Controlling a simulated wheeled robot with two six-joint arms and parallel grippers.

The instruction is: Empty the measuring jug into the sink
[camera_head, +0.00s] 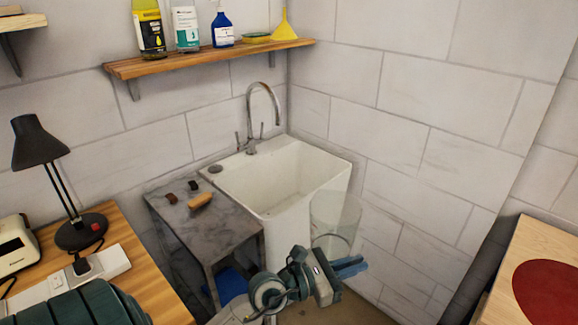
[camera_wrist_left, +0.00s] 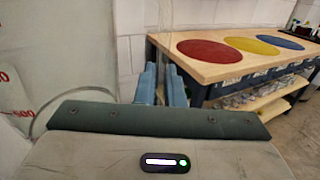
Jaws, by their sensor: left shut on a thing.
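The clear measuring jug (camera_head: 337,218) looks about upright in the head view, in front of the sink's right front corner. Its see-through wall with red marks also fills the left edge of the left wrist view (camera_wrist_left: 18,100). My left gripper (camera_head: 347,267) is shut on the jug, low at its near side; the exact grip point is hard to see. Its blue fingers show in the left wrist view (camera_wrist_left: 163,85). The white sink (camera_head: 270,215) stands in the corner, beyond the gripper. Whether the jug holds liquid cannot be told. My right gripper is not in view.
A curved tap (camera_head: 263,90) rises behind the basin. A grey stone stand (camera_head: 225,218) with small items adjoins the sink's left. A wooden shelf (camera_head: 215,58) with bottles hangs above. A wooden bench (camera_head: 530,245) with coloured discs is at the right.

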